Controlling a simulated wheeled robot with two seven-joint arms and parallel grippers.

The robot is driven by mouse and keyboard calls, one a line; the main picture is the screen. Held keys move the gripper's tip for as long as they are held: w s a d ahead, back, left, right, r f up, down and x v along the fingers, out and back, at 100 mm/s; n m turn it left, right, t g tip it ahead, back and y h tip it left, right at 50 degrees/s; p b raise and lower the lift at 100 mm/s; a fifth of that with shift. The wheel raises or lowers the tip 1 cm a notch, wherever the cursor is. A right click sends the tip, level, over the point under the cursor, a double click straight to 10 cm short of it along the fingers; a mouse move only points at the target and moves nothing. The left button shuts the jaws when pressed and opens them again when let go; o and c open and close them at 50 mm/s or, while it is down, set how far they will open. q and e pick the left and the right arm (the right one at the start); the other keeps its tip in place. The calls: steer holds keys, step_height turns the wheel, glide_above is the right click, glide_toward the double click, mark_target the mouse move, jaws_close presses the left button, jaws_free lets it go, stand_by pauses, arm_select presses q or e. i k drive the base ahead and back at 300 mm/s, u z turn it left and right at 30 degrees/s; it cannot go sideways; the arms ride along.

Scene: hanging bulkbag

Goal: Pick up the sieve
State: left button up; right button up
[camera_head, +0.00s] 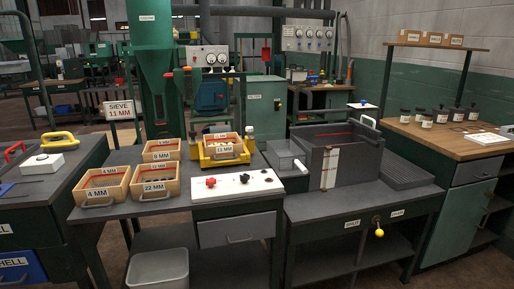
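Several wooden box sieves with metal front handles stand on the grey table at the left centre. The front left sieve (98,194) is labelled 4 MM and the one beside it (154,188) 22 MM. A third sieve (161,156) stands behind them; its label looks like 8 MM. Another sieve (223,149) sits in a yellow frame (204,161) to their right; its front label appears to read 11 MM, though it is small. A sign (119,109) behind the sieves reads SIEVE 11 MM. Neither of my grippers is in view.
A white control panel (238,184) with red and black knobs lies in front of the yellow frame. A dark box-shaped machine (352,159) stands to the right. A grey bin (158,268) is below the table. Jars (427,120) stand on the right bench.

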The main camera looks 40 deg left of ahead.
mark_target(229, 146)
steer(key=u, duration=1.25)
steer(key=i, duration=1.35)
steer(key=u, duration=0.9)
